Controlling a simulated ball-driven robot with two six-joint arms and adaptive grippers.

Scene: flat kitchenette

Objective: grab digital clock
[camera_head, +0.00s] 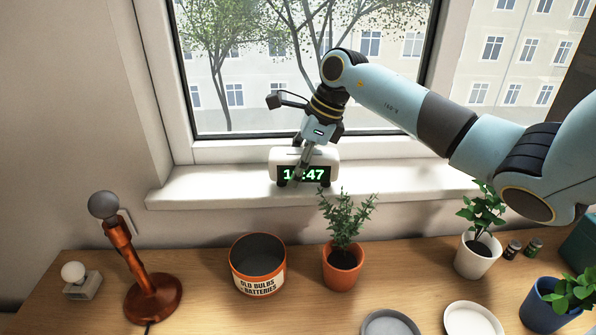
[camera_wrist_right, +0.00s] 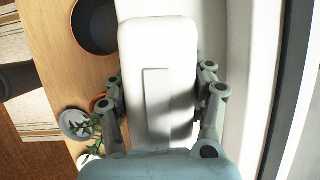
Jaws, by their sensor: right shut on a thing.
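The digital clock (camera_head: 324,168) is a white rounded box with a dark face and green digits. It stands on the white window sill, and my right gripper (camera_head: 304,158) reaches down onto it from above. In the right wrist view the clock's white top (camera_wrist_right: 158,45) fills the middle. There the fingers of my right gripper (camera_wrist_right: 160,90) lie along its two long sides, shut on it. A finger covers part of the digits in the head view. My left gripper is not in view.
The sill (camera_head: 210,185) is otherwise bare. Below it on the wooden desk stand an orange tin (camera_head: 258,280), a potted plant (camera_head: 343,268), a lamp (camera_head: 128,255), a white-potted plant (camera_head: 477,258) and plates (camera_head: 472,320). The window (camera_head: 240,100) rises close behind the clock.

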